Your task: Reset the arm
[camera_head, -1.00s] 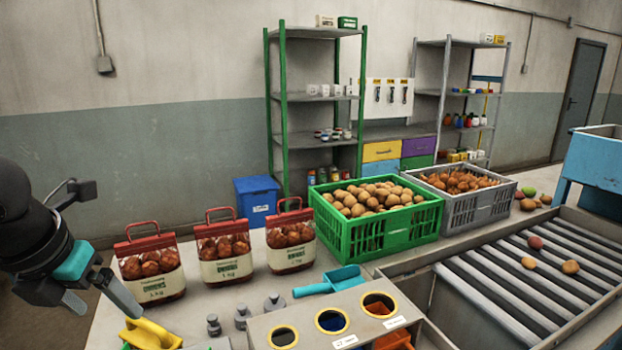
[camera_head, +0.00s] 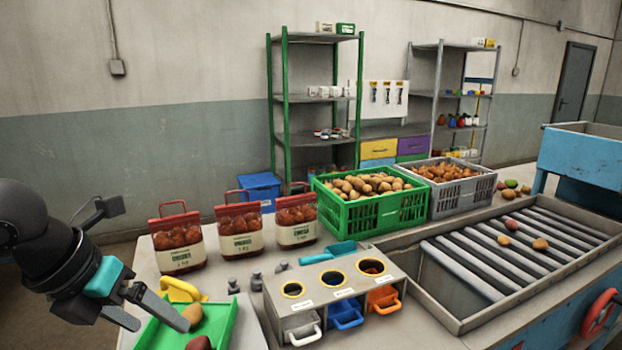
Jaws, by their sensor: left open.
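My left gripper (camera_head: 162,322) is in the lower left of the head view. Its fingers are apart and point down right over a green tray (camera_head: 222,322). A tan potato-like item (camera_head: 192,314) lies in the tray close by the upper fingertip; whether they touch I cannot tell. A darker reddish item (camera_head: 199,343) lies nearer, cut by the bottom edge. A yellow handled tool (camera_head: 182,289) is just behind the gripper. My right gripper is not in view.
Three filled red-topped sacks (camera_head: 178,244) stand along the table's back. A grey box with coloured drawers (camera_head: 346,313) is right of the tray. Behind it are a teal scoop (camera_head: 330,253), a green crate (camera_head: 372,211) and a grey crate (camera_head: 452,194). A roller conveyor (camera_head: 500,250) fills the right.

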